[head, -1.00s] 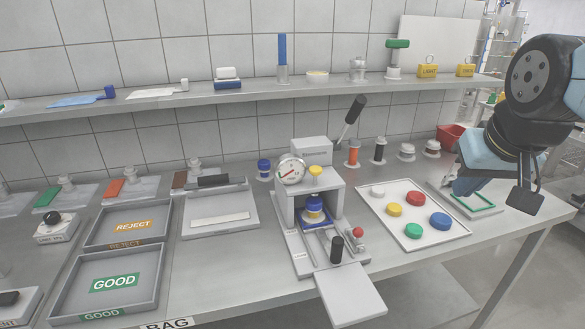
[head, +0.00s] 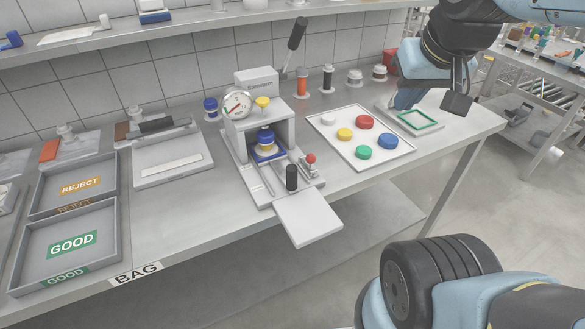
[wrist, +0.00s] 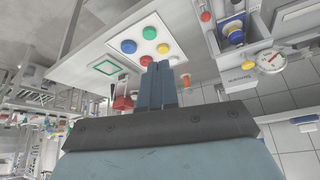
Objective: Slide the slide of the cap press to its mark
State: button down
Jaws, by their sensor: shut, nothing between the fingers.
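The cap press (head: 284,114) stands on the bench in the head view, a grey frame with a round gauge (head: 237,105). Its slide carries a blue-and-white capped jar (head: 265,141) under the frame and has an upright black knob (head: 292,177) toward the front. I cannot make out the slide's mark. The press also shows at the upper right of the wrist view, with the gauge (wrist: 271,62) and jar (wrist: 232,33). My gripper (wrist: 157,66) is shut and empty, pointing toward the bench, to the right of the press in the head view and apart from it.
A white tray of coloured caps (head: 327,131) lies right of the press, near a green-framed plate (head: 418,120). A red-ball lever (head: 311,159) stands beside the black knob. A pale plate (head: 308,219) juts past the bench front. GOOD (head: 20,284) and REJECT (head: 42,206) trays are left.

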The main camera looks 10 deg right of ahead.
aim_at(289, 178)
jog(key=k, duration=1.15)
jog(key=z, duration=0.55)
jog(key=i, duration=0.65)
jog(key=u, duration=0.2)
